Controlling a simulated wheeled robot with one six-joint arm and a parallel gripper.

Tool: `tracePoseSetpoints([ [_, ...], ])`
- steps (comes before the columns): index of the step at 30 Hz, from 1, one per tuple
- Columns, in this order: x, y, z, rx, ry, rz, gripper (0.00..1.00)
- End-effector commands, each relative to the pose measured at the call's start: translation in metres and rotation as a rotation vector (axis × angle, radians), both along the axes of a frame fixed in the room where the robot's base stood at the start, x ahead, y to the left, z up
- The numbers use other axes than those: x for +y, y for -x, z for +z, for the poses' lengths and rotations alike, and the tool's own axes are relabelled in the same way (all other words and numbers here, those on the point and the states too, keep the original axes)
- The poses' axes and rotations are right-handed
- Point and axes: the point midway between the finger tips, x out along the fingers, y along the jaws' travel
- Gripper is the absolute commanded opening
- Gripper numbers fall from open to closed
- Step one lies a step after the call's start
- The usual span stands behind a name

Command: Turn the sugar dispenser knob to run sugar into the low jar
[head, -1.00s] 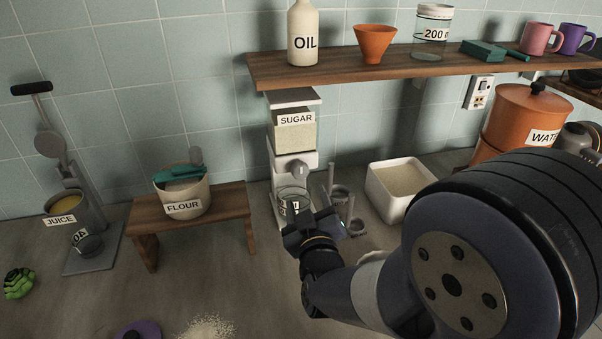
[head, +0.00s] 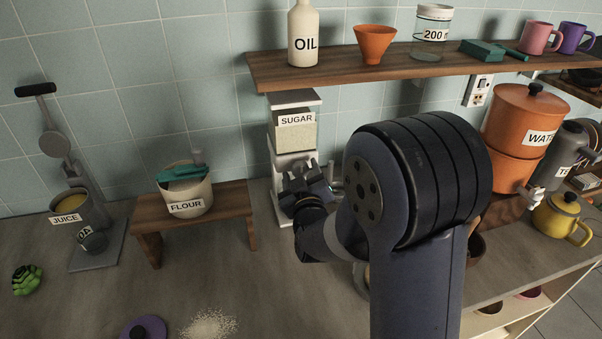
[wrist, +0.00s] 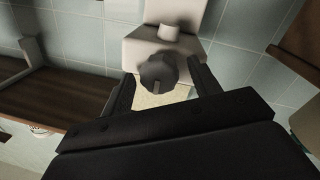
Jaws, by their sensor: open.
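The sugar dispenser (head: 296,132), with its SUGAR label and clear hopper, stands against the tiled wall under the shelf. Its round grey knob (wrist: 158,72) shows in the wrist view between my fingers, below a pale spout (wrist: 169,33) in that picture. My gripper (head: 307,184) is in front of the lower dispenser in the head view. In the wrist view my gripper (wrist: 161,72) is open, one finger on each side of the knob. I cannot tell whether either finger touches it. My gripper and arm hide the low jar in the head view.
A wooden shelf (head: 400,57) with an oil bottle (head: 303,35) runs above the dispenser. A stool (head: 195,213) with a flour pot (head: 187,196) stands to the left. An orange water pot (head: 525,115) stands right. Spilled grains (head: 208,325) lie on the front counter.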

Motion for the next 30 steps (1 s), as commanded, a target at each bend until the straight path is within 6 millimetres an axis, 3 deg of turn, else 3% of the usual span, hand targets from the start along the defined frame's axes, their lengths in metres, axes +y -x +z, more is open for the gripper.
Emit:
tracePoseSetpoints([
  [2, 0.0, 0.0001, 0.0, 0.0, 0.0, 0.0, 0.57],
  [17, 0.0001, 0.0003, 0.0002, 0.0, 0.0, 0.0, 0.16],
  [30, -0.0003, 0.0002, -0.0027, 0.015, -0.094, -0.001, 0.15],
])
